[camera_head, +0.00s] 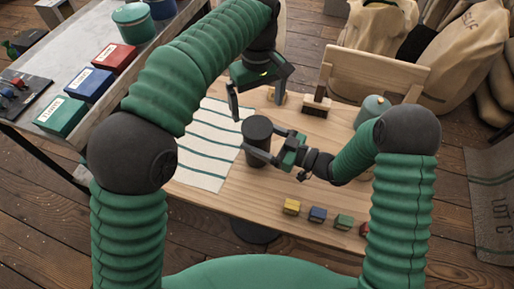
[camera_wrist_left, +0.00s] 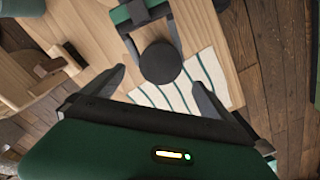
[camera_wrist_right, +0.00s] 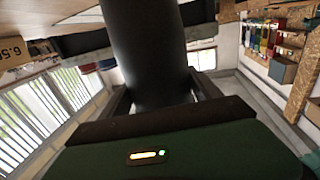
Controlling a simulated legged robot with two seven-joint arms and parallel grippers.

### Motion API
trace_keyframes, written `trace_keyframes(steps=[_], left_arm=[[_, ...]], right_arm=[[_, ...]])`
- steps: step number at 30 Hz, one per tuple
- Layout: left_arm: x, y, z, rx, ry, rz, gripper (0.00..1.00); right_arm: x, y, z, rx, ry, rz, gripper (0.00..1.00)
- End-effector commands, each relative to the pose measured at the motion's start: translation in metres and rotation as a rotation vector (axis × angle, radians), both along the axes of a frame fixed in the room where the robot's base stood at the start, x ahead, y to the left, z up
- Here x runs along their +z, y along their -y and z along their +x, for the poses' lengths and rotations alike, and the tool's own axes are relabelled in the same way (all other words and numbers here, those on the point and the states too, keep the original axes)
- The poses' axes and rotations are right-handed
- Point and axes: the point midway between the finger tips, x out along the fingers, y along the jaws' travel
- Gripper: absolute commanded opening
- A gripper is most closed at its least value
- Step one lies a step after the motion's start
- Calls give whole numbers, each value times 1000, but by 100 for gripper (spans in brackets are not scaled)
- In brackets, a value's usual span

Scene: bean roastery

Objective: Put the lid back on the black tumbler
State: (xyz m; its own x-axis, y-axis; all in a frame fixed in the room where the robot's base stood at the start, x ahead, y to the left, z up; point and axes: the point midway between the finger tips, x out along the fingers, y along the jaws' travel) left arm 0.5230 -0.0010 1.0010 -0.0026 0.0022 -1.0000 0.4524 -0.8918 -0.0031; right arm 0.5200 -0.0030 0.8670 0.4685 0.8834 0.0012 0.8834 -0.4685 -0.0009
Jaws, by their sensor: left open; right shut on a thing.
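The black tumbler (camera_head: 257,144) stands upright at the striped cloth's right edge; whether its base touches the table is unclear. My right gripper (camera_head: 262,146) is shut around its side from the right. The tumbler (camera_wrist_right: 150,50) fills the middle of the right wrist view between the fingers. In the left wrist view its top (camera_wrist_left: 160,62) is a flat, dark round face. I cannot tell a separate lid from the body there, and no loose lid shows elsewhere. My left gripper (camera_head: 257,103) is open and empty, above and behind the tumbler, fingers pointing down.
The striped cloth (camera_head: 205,150) lies left of the tumbler. Small yellow (camera_head: 291,207), blue (camera_head: 317,214) and green (camera_head: 343,222) blocks line the front edge. A wooden stand (camera_head: 375,72) and brush (camera_head: 316,104) are behind right. A teal canister (camera_head: 374,107) stands near my right arm.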

Motion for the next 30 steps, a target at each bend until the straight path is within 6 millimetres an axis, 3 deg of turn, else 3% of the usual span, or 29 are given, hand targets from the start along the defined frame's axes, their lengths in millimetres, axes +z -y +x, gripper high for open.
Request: trace_keyframes(steps=[13,18,25,30], left_arm=[[-67,0,-1,1,-4,0,97],[-77,0,-1,2,-2,0,97],[-78,0,-1,2,-1,0,97],[-77,0,-1,2,-1,0,76]], right_arm=[[0,0,0,-1,0,0,0],[0,0,0,-1,0,0,0],[0,0,0,-1,0,0,0],[0,0,0,-1,0,0,0]])
